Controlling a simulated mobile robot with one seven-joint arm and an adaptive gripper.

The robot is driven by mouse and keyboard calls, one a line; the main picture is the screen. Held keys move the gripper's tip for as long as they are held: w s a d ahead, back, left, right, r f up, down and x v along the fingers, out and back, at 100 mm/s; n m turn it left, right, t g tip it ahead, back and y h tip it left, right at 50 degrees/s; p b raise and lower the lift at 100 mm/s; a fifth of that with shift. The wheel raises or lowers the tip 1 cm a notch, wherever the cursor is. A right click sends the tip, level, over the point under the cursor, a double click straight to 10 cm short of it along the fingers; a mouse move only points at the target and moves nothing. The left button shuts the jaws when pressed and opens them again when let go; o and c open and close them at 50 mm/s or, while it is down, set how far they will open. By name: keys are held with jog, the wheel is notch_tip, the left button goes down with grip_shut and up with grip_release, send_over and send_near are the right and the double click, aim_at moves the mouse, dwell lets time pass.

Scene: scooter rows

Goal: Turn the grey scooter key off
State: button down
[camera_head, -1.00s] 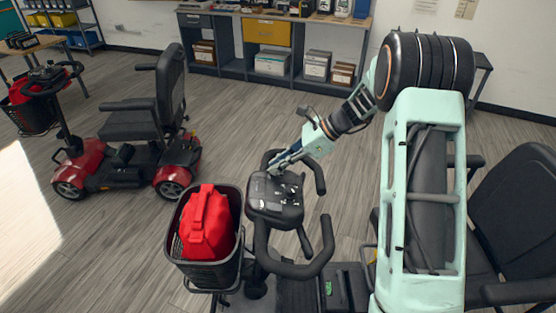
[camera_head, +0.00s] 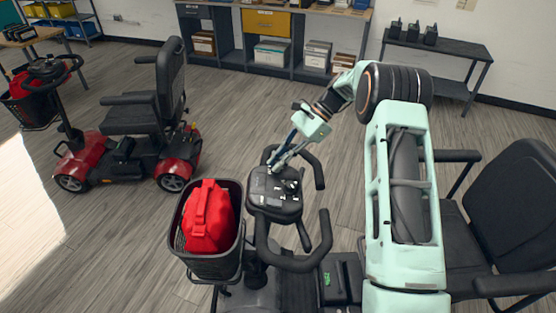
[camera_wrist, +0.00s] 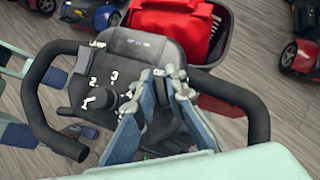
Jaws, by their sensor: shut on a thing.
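The near scooter's dark tiller console (camera_head: 275,205) stands in the middle of the head view, with black loop handlebars around it. Its face (camera_wrist: 140,50) fills the middle of the wrist view, showing a white "LAMP" label and a numbered speed dial (camera_wrist: 106,98). My gripper (camera_head: 275,168) reaches down to the console's far left part, by the ignition marks. In the wrist view my gripper (camera_wrist: 160,95) has its fingers close together, shut on the key.
A black basket (camera_head: 207,262) holding a red bag (camera_head: 207,215) sits left of the console. A red scooter (camera_head: 130,135) stands farther left. The near scooter's seat (camera_head: 515,215) is at right. Shelving (camera_head: 230,40) and a black table (camera_head: 435,48) line the wall.

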dwell(0.3)
jog(key=c, duration=2)
grip_release()
jog(key=shift+o, duration=0.2)
jog(key=v, duration=1.2)
jog(key=shift+w, duration=0.1)
